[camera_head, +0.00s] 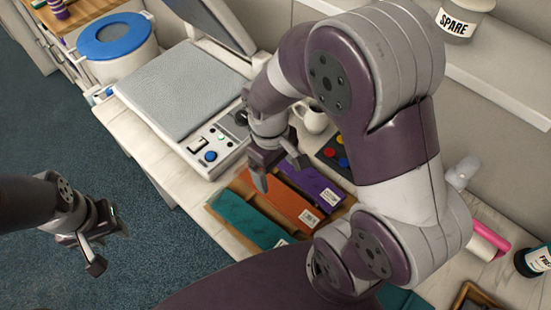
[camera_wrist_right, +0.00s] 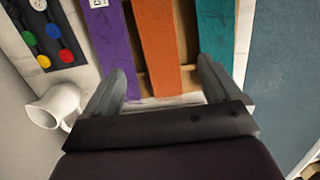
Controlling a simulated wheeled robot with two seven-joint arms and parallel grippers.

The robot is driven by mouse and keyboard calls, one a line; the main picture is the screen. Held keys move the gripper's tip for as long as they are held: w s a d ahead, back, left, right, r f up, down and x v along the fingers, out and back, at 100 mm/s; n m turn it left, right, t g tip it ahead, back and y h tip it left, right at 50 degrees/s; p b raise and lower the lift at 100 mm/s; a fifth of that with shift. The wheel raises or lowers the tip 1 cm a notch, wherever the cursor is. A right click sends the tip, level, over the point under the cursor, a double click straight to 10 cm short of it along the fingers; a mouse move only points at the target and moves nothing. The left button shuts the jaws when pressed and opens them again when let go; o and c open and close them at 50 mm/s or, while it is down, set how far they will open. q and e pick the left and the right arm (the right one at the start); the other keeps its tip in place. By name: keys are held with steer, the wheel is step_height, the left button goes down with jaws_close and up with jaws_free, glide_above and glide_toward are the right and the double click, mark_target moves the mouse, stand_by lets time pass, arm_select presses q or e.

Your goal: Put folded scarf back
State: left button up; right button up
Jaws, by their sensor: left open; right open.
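A wooden tray (camera_head: 213,209) on the counter holds three folded strips side by side: a teal scarf (camera_head: 249,219), an orange scarf (camera_head: 284,206) and a purple scarf (camera_head: 312,184). White labels show on their ends. My right gripper (camera_head: 281,172) is open and empty over the tray's far end. In the right wrist view the open fingers (camera_wrist_right: 164,72) straddle the near end of the orange scarf (camera_wrist_right: 157,45), with purple (camera_wrist_right: 112,50) left and teal (camera_wrist_right: 214,40) right. I cannot tell the height above it. My left gripper (camera_head: 108,249) is open and empty over the floor.
A white press with a grey pad (camera_head: 180,88) and raised lid stands behind the tray. A white mug (camera_head: 313,120) and a dark panel of coloured buttons (camera_head: 336,150) sit close to my right gripper. A blue-lidded tub (camera_head: 112,45) is farther left. Carpet lies left of the counter.

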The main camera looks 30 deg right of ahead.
steer(key=m+t, duration=0.1)
steer(key=r+m, duration=0.1)
steer(key=d+r+m+t, duration=0.1)
steer(key=m, duration=0.1)
steer(key=shift+s+r+t+y, duration=0.2)
steer(key=shift+s+t+y, duration=0.05)
steer(key=shift+t+y, duration=0.05)
stand_by(1.1)
